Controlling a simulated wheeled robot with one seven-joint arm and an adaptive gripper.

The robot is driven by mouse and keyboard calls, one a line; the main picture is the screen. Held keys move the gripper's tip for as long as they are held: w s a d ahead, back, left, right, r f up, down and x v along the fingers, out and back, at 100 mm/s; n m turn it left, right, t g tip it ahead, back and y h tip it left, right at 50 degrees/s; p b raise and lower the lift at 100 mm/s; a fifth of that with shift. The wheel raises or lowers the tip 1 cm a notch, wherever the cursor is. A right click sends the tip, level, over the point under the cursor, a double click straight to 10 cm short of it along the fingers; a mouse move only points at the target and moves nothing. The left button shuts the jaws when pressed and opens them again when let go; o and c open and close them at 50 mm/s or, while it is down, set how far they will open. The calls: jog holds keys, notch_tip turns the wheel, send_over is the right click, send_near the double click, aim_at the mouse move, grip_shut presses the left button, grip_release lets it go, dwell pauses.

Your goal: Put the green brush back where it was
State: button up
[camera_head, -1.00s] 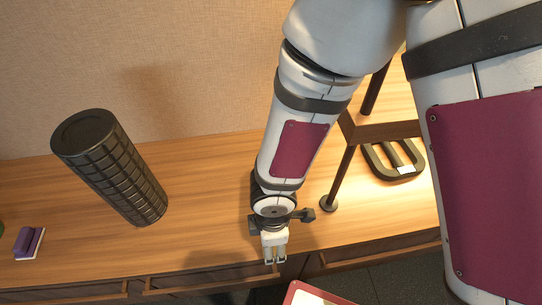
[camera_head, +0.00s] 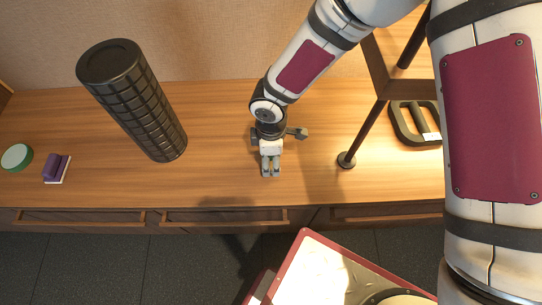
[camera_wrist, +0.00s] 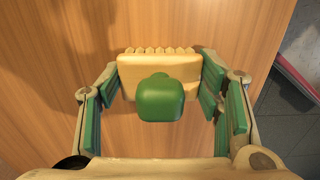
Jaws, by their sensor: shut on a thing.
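My gripper (camera_head: 271,172) hangs over the wooden cabinet top (camera_head: 225,180), right of the black roller. In the wrist view my gripper (camera_wrist: 163,100) is shut on the green brush (camera_wrist: 160,97). The brush has a rounded green knob, a pale wooden block and a row of bristle tips along its far edge. The fingers hold the block at its left and right ends. In the head view I cannot make out the brush, which is hidden by the gripper. I cannot tell whether the brush touches the wood.
A tall black ridged roller (camera_head: 150,110) stands to the left. A purple brush (camera_head: 56,167) on a white base and a green round object (camera_head: 16,157) sit farther left. A dark stand (camera_head: 347,160) and a dark ring-shaped handle (camera_head: 412,130) are at right. A red-edged platform (camera_head: 290,262) is in front.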

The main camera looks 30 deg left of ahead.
jog(key=o, duration=1.1)
notch_tip(320, 180, up, 12)
jog(key=p, duration=0.4)
